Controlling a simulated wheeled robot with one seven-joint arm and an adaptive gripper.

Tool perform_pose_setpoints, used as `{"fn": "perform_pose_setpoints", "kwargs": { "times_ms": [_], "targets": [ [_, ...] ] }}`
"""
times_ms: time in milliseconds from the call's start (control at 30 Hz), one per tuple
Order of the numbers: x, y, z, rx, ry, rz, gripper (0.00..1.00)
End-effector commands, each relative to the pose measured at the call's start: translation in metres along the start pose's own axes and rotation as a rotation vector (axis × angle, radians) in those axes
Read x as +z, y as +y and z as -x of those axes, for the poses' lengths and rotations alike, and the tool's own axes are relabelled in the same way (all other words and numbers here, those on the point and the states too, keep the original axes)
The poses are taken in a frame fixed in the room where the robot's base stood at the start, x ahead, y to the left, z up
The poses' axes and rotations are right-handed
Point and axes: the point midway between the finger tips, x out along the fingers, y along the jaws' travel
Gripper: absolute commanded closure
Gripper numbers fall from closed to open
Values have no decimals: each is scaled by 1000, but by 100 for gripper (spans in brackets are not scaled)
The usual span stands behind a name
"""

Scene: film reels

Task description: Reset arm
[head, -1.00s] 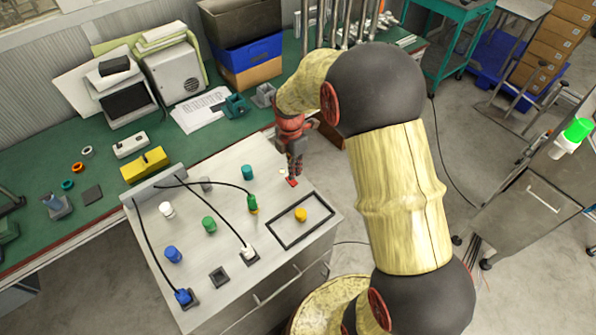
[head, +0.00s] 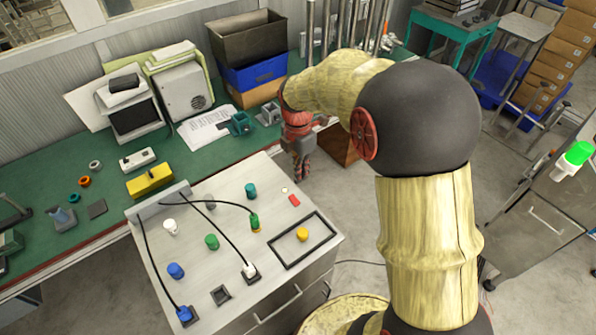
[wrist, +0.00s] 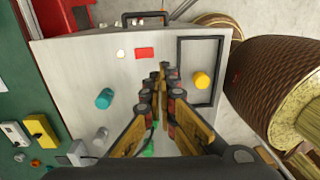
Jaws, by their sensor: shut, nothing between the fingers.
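My gripper (head: 301,172) hangs above the far right edge of the light grey cabinet top, apart from it, with its fingers pointing down. In the wrist view my gripper (wrist: 163,75) is shut, its fingertips together with nothing between them. Below it are a small red block (head: 294,200) and a small pale round piece (head: 284,190). The red block also shows in the wrist view (wrist: 144,53). A yellow cylinder (head: 302,234) stands inside a black rectangular outline (head: 275,261). A teal cylinder (head: 250,190) stands left of my gripper.
On the cabinet top (head: 205,260) are white (head: 170,227), green (head: 212,242) and blue (head: 176,271) cylinders and black cables ending in plugs. Behind is a green bench (head: 60,180) with a yellow box (head: 149,180), dark bins (head: 240,36) and machines. Floor shows at the right.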

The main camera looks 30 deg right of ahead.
Motion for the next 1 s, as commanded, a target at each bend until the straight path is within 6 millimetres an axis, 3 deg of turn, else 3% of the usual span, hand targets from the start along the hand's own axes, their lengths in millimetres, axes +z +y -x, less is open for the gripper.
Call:
{"fn": "perform_pose_setpoints", "kwargs": {
  "times_ms": [367, 500, 667, 1000],
  "targets": [
    [0, 0, 0, 1, 0, -77, 100],
    [-1, -1, -3, 0, 1, -312, 100],
    [-10, -26, -12, -26, 3, -680, 100],
    [-50, -95, 34, 94, 48, -1441, 100]
  ]
}}
